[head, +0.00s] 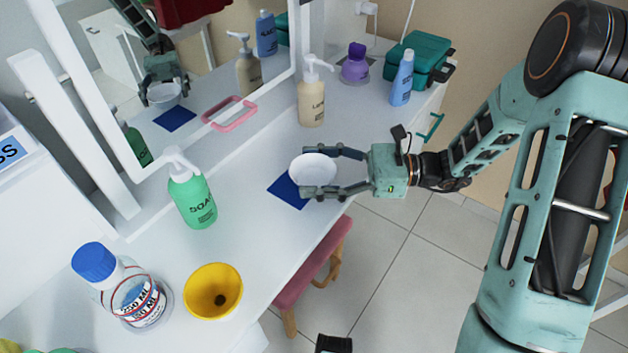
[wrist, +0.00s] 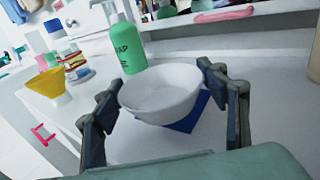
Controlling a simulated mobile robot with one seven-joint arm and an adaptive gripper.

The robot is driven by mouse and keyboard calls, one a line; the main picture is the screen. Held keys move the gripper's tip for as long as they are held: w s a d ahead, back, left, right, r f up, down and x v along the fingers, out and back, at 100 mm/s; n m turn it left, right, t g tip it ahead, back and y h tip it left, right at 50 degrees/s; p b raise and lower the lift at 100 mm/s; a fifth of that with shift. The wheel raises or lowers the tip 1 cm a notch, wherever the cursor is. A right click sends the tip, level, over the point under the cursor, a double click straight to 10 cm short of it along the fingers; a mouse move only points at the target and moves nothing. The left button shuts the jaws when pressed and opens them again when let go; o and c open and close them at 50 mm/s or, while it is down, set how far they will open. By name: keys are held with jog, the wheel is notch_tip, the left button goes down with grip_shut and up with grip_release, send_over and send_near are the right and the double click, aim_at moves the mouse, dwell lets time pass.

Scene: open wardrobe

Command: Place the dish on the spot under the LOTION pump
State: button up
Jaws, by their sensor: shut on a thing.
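A white dish (head: 313,168) is held between the two fingers of my gripper (head: 308,172), shut on its sides; it also shows in the wrist view (wrist: 160,93). The dish is upright, over or beside a dark blue square (head: 287,192) on the white counter, partly covering it. Whether it touches the counter, I cannot tell. The beige LOTION pump bottle (head: 311,100) stands upright on the counter behind the dish, towards the mirror. The green SOAP pump bottle (head: 192,200) stands to the left of the blue square.
A yellow funnel-like bowl (head: 213,291), a blue-capped bottle (head: 95,262) and a clear jar (head: 140,302) stand at the front left. A purple bottle (head: 355,65), a blue bottle (head: 402,80) and a teal case (head: 420,58) stand at the back right. A mirror (head: 190,90) borders the counter.

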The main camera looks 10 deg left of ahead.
aim_at(314, 179)
jog(key=shift+f, duration=1.25)
jog(key=shift+f, duration=0.25)
jog(key=o, duration=1.3)
jog(key=shift+b, duration=0.4)
